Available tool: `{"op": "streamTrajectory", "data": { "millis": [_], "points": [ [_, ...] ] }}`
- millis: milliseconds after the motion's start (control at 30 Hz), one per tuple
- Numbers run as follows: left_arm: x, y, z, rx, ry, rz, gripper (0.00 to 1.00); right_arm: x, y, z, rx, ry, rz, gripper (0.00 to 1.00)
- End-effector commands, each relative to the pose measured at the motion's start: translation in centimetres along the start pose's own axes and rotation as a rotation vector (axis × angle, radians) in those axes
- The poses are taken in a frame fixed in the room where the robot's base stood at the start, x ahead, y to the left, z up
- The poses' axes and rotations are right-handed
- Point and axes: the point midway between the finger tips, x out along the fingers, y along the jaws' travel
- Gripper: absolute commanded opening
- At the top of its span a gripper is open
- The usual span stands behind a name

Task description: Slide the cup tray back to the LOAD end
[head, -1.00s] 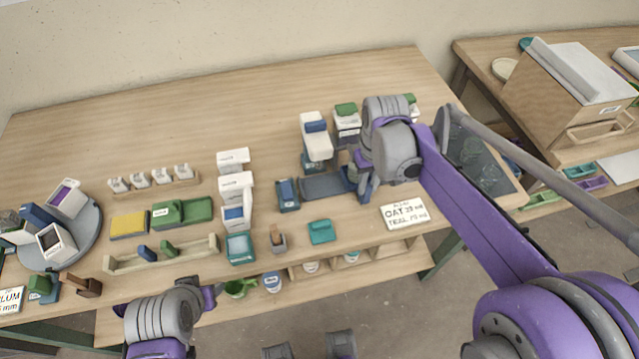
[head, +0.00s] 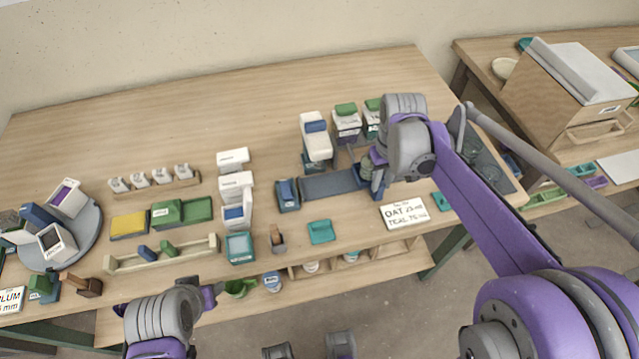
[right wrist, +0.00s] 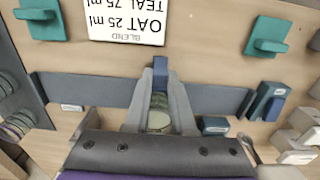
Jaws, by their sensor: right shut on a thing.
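My right gripper (head: 374,186) is over the dark slide track (head: 328,187) at the middle right of the bench. In the right wrist view, the gripper (right wrist: 160,92) is shut on the blue upright handle (right wrist: 160,68) of the cup tray. A pale greenish round thing (right wrist: 158,121), perhaps a cup, shows between the fingers; the rest of the tray is hidden. The track (right wrist: 88,90) runs to both sides of the gripper. A dark blue block (head: 288,194) stands at its left end in the head view. My left gripper (head: 207,297) is low at the front; its jaws are unclear.
An OAT/TEAL card (head: 403,213) lies in front of the track, with teal pieces (head: 321,231) on either side. White containers (head: 315,137) with coloured lids stand behind it. A dark panel (head: 490,155) is at the bench's right end. The bench's back is clear.

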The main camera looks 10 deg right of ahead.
Motion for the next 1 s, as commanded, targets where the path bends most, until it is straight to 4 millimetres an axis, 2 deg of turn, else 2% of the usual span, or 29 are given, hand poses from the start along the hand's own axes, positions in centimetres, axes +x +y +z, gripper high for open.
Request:
{"op": "streamTrajectory", "data": {
  "millis": [1000],
  "points": [
    [-0.2,0.0,-0.1,0.000,0.001,0.000,0.50,0.0,7.3,0.0,0.002,0.001,0.001,0.00]
  ]
}}
